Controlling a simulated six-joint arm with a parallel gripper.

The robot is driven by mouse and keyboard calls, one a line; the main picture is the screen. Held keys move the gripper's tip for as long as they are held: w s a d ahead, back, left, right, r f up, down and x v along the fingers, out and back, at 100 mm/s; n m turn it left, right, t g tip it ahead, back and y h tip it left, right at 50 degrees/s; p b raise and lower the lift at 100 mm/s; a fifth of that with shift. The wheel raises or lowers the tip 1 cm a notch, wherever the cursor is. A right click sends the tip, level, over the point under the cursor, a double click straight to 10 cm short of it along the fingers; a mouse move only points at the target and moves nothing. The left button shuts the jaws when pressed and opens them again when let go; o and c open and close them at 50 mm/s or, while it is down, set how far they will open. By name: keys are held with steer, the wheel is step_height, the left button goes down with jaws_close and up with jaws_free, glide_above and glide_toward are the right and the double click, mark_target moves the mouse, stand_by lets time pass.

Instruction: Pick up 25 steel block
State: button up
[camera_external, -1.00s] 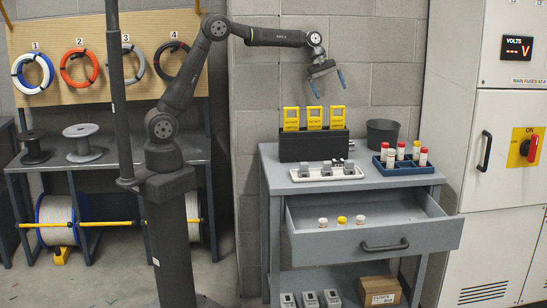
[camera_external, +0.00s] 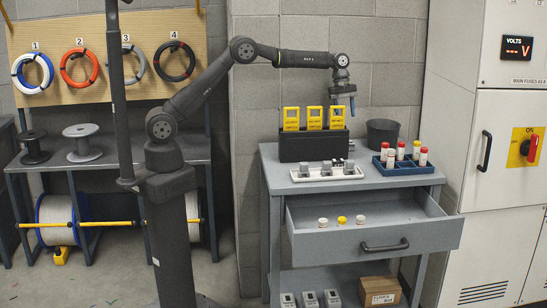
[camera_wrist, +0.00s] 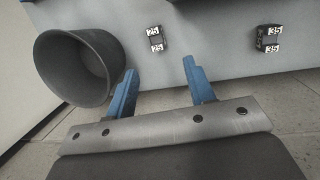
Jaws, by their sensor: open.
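In the wrist view the 25 steel block (camera_wrist: 155,40) is a small dark block with white "25" labels, on the grey bench top beyond my fingertips. My gripper (camera_wrist: 157,88) is open and empty, its two blue fingers spread on either side of the block's line but short of it. In the external view my gripper (camera_external: 342,108) points down above the back of the bench, behind the yellow meters. I cannot make out the 25 block surely in that view. A similar block labelled 35 (camera_wrist: 268,38) stands farther right in the wrist view.
A dark bucket (camera_wrist: 78,68) stands left of the 25 block; it also shows in the external view (camera_external: 382,133). The black holder (camera_external: 312,147) with yellow meters (camera_external: 291,118) stands left of it. A white tray (camera_external: 300,177) and blue rack (camera_external: 405,167) are in front.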

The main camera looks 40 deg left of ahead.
steer(key=y, duration=0.1)
glide_toward(350, 146)
steer(key=shift+w+a+f+g, duration=0.25)
steer(key=shift+w+f+g, duration=0.05)
steer(key=shift+w+f, duration=0.4)
step_height(350, 146, down, 2)
steer(key=shift+d+f, duration=0.1)
steer(key=shift+f, duration=0.05)
step_height(350, 146, down, 5)
steer(key=shift+w+d+f, duration=0.1)
steer(key=shift+w+d, duration=0.05)
jaws_close()
